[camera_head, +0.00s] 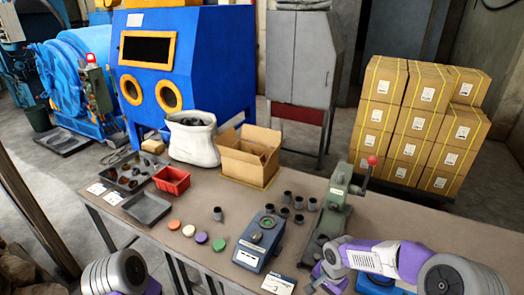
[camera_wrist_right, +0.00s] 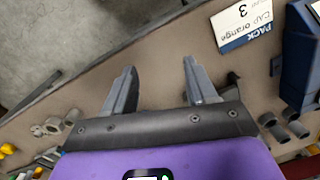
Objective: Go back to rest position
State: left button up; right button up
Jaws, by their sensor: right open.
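My right gripper (camera_wrist_right: 160,68) shows in the right wrist view with its two grey fingers spread apart. Nothing is between them. It is over the brown workbench (camera_wrist_right: 170,35), near the bench edge, with a card reading "PACK CAP orange 3" (camera_wrist_right: 245,24) to the upper right. Only a grey and purple part of my left arm shows at the lower left of the head view; my left gripper is out of view.
On the bench are a blue device (camera_head: 258,243), several dark cups (camera_head: 299,203), coloured discs (camera_head: 201,238), a red bin (camera_head: 172,181), a grey tray (camera_head: 147,208), a white sack (camera_head: 193,140) and a cardboard box (camera_head: 250,157). The press lever has a red knob (camera_head: 372,160).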

jog(key=shift+n+g+y, duration=0.3)
jog(key=shift+n+y, duration=0.4)
jog(key=a+f, duration=0.2)
jog(key=f, duration=0.1)
jog(key=a+f, duration=0.1)
jog(key=f, duration=0.1)
jog(key=s+a+f+n+y, duration=0.1)
jog(key=s+a+f+n, duration=0.1)
jog(key=s+f, duration=0.4)
jog(key=s+a+f+n+t, duration=0.1)
jog(key=s+a+f+n, duration=0.1)
jog(key=s+f, duration=0.5)
jog(key=shift+s+a+n+y, duration=0.4)
jog(key=shift+s+a, duration=0.3)
jog(key=shift+s, duration=0.4)
